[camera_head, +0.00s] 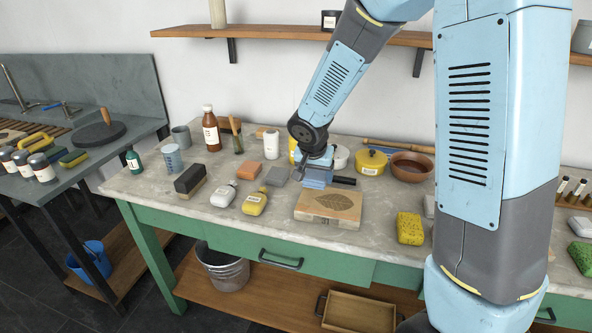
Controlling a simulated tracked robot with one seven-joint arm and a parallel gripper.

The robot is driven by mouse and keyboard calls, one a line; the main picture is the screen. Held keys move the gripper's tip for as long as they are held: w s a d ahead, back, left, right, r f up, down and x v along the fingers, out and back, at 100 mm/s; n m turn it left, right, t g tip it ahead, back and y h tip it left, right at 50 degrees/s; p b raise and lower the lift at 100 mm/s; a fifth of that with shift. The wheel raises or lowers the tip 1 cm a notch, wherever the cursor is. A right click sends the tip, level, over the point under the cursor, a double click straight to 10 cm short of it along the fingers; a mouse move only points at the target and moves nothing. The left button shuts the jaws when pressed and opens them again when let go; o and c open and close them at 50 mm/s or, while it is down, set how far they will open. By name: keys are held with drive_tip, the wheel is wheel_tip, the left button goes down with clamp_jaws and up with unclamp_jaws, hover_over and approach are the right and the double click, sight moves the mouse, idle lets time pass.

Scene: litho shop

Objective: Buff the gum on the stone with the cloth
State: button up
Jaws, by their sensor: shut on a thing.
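The litho stone (312,214) is a pale tan block lying flat on the marble worktop, with a dark leaf image on its top face. My gripper (316,166) is just behind the stone, pointing down at the worktop. It is shut on a blue folded thing, which looks like the cloth (317,181). The cloth is close to the stone's back edge; I cannot tell whether it touches the worktop. The fingertips are small and partly hidden.
A dark handled tool (344,180) lies right beside the cloth. A yellow sponge (410,228) lies right. The worktop in front of the stone is clear.

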drive_tip(key=shift+a+r, duration=0.1)
drive_tip(key=shift+r, duration=2)
